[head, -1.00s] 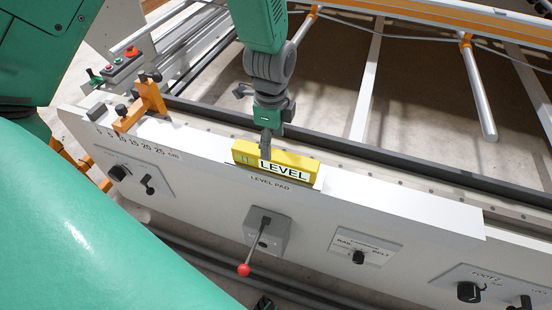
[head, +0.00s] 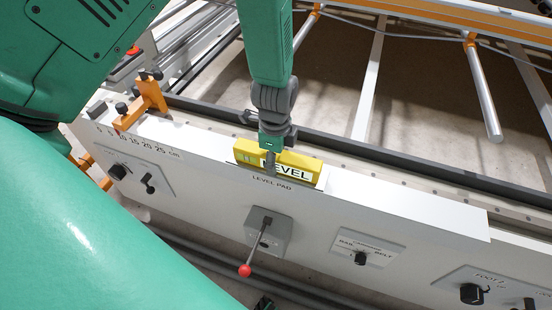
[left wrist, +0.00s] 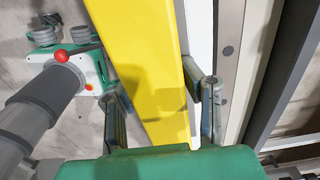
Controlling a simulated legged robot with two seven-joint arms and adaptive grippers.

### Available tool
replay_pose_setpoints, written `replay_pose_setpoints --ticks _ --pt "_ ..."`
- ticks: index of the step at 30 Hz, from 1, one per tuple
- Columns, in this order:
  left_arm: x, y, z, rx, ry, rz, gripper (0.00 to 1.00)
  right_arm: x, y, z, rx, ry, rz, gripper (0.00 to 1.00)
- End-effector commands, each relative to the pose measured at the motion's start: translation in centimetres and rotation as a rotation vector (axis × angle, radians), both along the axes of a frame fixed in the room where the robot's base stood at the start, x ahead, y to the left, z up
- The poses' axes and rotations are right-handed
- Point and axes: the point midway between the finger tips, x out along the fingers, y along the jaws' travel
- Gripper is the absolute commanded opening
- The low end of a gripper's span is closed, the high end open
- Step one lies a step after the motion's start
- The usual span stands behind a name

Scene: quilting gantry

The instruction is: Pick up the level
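The level (head: 295,164) is a yellow bar with a white "LEVEL" label. It rests on the level pad (head: 318,184) at the front edge of the gantry's white rail. My left gripper (head: 270,165) points down over the level, and one finger crosses in front of its label. In the left wrist view, the yellow level (left wrist: 150,75) runs between the two fingers of my left gripper (left wrist: 160,95). The fingers are apart, one on each side, and a gap shows at the left finger. I cannot tell whether the right finger touches. My right gripper is not recognisable in either view.
An orange stop bracket (head: 144,102) stands on the rail beside a cm scale. A lever with a red knob (head: 245,271) sticks out below the pad. A knob panel (head: 364,250) is to its right. The rail top right of the level is clear.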

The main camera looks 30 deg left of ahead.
Motion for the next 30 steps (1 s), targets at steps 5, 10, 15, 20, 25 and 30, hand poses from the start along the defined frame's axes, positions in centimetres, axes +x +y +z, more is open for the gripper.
replay_pose_setpoints --ticks 5,10,15,20,25,30 --pt "0.1 -0.1 0.0 0.001 -0.001 -0.001 0.0 0.0 0.0 0.0 0.0 0.0 0.0 0.71" --pt "0.1 0.0 0.2 0.0 -0.002 -0.001 0.0 0.0 0.0 0.0 0.0 0.0 0.0 0.71" --pt "0.1 0.0 2.4 0.0 -0.004 0.0 0.0 0.0 0.0 0.3 0.0 0.0 0.0 0.71" --pt "0.1 0.0 5.9 -0.001 -0.006 0.0 0.0 0.0 0.0 0.7 0.0 0.0 0.0 0.71" --pt "0.1 0.0 8.7 0.0 -0.003 -0.001 0.0 0.0 0.0 1.0 0.0 0.0 0.0 0.71" --pt "0.0 0.0 10.0 0.0 0.0 -0.001 0.0 0.0 0.0 1.1 0.0 -0.001 0.0 0.71"
